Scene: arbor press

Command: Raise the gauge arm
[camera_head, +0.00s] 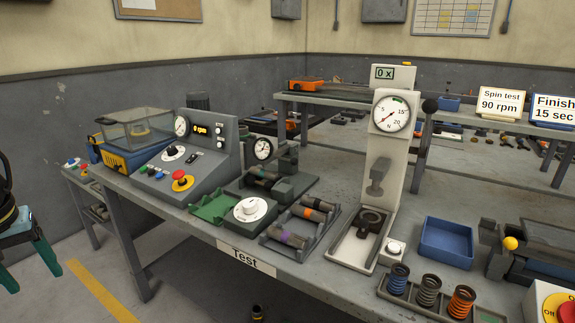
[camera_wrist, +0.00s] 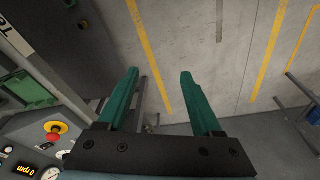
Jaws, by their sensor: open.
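A small dial gauge (camera_head: 263,149) with a black rim stands upright at the back of a green fixture (camera_head: 298,186) on the grey bench. A dark shaft lies across the fixture below and in front of the dial. I cannot clearly tell the gauge arm from the dial's mount; whether the tip touches the shaft is too small to see. My gripper (camera_head: 31,279), with teal fingers, is at the far left, off the bench and well away from the gauge. In the wrist view my gripper (camera_wrist: 159,73) is open and empty above the floor.
A control console (camera_head: 190,150) with a red stop button stands left of the gauge. A green tray (camera_head: 213,206), a white knob (camera_head: 250,208) and a rack of shafts (camera_head: 300,228) lie in front. A tall white press (camera_head: 385,160) with its own dial stands to the right.

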